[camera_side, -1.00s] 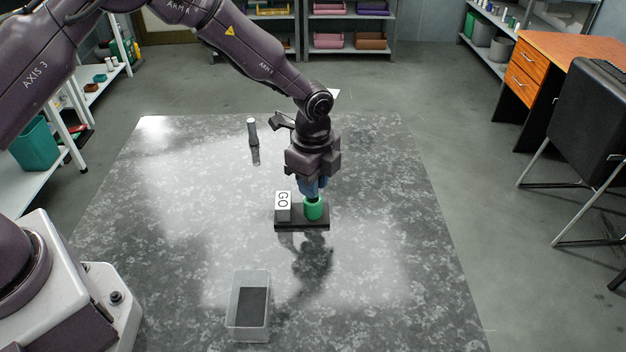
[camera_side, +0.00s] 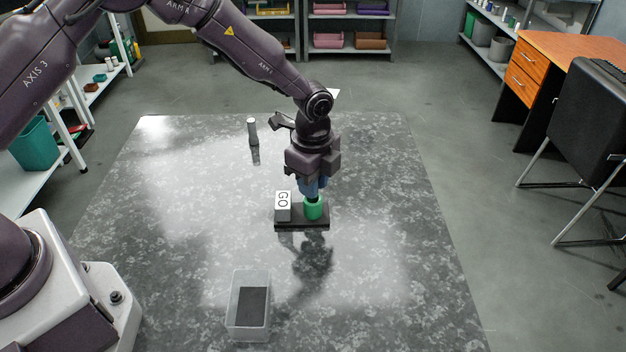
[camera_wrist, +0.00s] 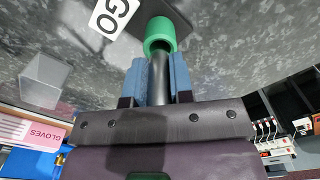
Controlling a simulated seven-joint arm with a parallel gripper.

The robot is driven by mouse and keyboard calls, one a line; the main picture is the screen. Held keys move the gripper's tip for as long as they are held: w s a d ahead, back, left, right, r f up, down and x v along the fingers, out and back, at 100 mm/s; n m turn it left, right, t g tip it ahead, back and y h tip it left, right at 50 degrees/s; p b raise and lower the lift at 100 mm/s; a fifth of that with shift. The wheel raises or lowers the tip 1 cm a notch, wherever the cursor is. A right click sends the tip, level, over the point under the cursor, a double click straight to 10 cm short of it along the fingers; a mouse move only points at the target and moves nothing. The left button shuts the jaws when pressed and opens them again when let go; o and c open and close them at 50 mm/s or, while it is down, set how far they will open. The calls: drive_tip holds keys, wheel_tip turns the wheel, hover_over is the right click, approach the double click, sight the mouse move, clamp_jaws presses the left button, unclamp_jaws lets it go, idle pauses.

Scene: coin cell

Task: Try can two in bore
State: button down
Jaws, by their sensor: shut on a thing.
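My gripper (camera_side: 313,190) points down with its blue fingers shut on a dark grey can (camera_wrist: 160,82), seen between them in the wrist view. The green ring-shaped bore (camera_side: 313,209) stands on the right part of a black base, directly below the fingers; it also shows in the wrist view (camera_wrist: 160,28). The can's lower end is at the bore's mouth, in line with it. How far it is inside I cannot tell. In the side view the fingers mostly hide the can. Another grey can (camera_side: 252,132) stands upright farther back on the table.
A clear bin (camera_side: 249,326) with a dark floor stands near the table's front. The grey mottled table (camera_side: 400,250) is clear to the right.

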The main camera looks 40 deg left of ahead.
drive_tip(key=shift+f, duration=1.05)
drive_tip(key=c, duration=0.9)
unclamp_jaws()
wheel_tip(320, 180, up, 13)
drive_tip(key=shift+f, duration=0.1)
